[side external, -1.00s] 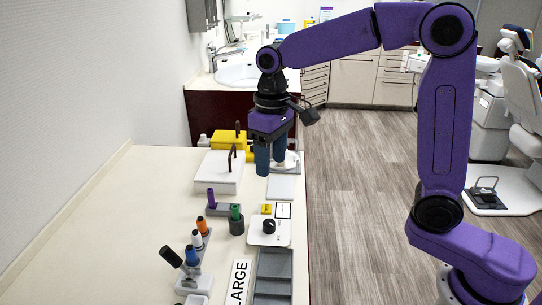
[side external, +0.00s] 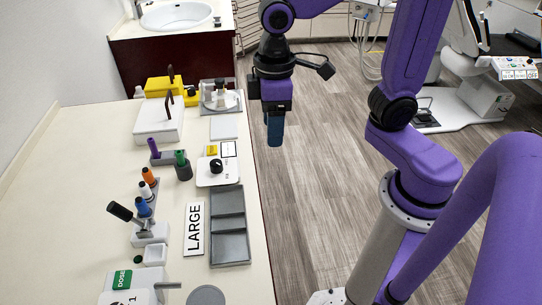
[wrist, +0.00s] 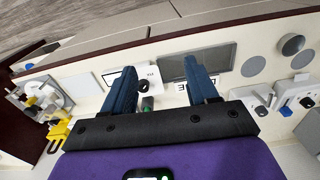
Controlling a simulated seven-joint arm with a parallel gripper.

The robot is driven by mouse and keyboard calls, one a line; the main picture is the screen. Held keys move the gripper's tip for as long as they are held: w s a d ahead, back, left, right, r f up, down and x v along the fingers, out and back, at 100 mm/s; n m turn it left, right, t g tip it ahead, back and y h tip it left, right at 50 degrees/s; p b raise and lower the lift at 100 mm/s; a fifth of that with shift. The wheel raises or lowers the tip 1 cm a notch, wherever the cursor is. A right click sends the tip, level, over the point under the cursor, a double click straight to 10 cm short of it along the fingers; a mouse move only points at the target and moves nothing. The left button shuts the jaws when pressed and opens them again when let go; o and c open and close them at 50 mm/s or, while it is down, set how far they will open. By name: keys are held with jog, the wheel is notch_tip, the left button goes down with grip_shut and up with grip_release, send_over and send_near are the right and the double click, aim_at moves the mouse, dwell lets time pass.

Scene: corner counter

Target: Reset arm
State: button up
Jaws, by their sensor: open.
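My gripper (side external: 274,140) hangs pointing down, just beyond the right edge of the counter in the side external view, with the floor behind it. Its two blue fingers overlap there, so the gap is hidden. In the wrist view my gripper (wrist: 160,68) has its fingers well apart, with nothing held between them. The counter items show beyond the fingers, apart from them.
The counter (side external: 80,210) holds a grey tray (side external: 230,250), a LARGE sign (side external: 194,230), a dial box (side external: 217,172), a white box (side external: 158,125), yellow boxes (side external: 165,86) and a rack of coloured-capped pieces (side external: 150,232). The counter's left part is clear.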

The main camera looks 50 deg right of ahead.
jog(key=s+d+f+n, duration=0.1)
jog(key=s+d+n, duration=0.1)
jog(key=s, duration=0.4)
jog(key=s+d+f+n, duration=0.2)
jog(key=s+d, duration=0.2)
jog(key=s, duration=0.2)
jog(key=shift+s+d+f, duration=0.15)
jog(key=shift+s+d, duration=0.05)
jog(key=shift+s, duration=0.1)
dwell(0.9)
